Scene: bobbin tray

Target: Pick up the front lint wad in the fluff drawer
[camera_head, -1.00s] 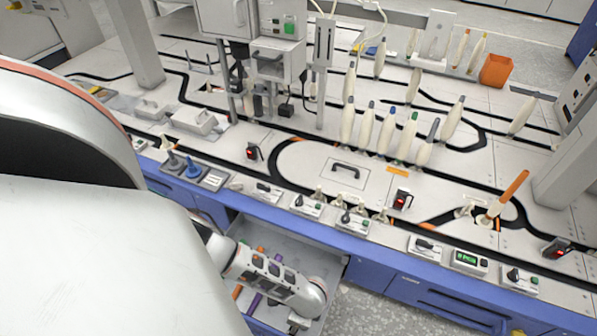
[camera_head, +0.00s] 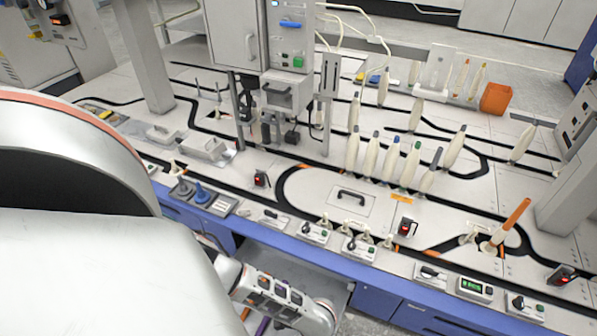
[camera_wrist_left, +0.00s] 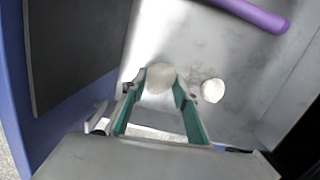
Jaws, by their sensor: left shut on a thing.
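In the left wrist view, my left gripper (camera_wrist_left: 160,92) has its two teal-padded fingers shut on a pale, rounded lint wad (camera_wrist_left: 160,76). A second, smaller pale wad (camera_wrist_left: 213,90) lies on the drawer floor just right of the fingers, apart from them. The fluff drawer (camera_wrist_left: 222,52) has a grey floor with dark specks near the wads. In the head view, the open drawer (camera_head: 300,262) is below the bench front, with my left arm over it. The left fingers and both wads are hidden there. My right gripper is not in view.
A purple tube (camera_wrist_left: 250,14) lies at the far side of the drawer in the wrist view. The blue bench front (camera_head: 375,301) borders the drawer. Switch boxes (camera_head: 362,248) line the bench edge above, and several bobbins (camera_head: 392,158) stand behind.

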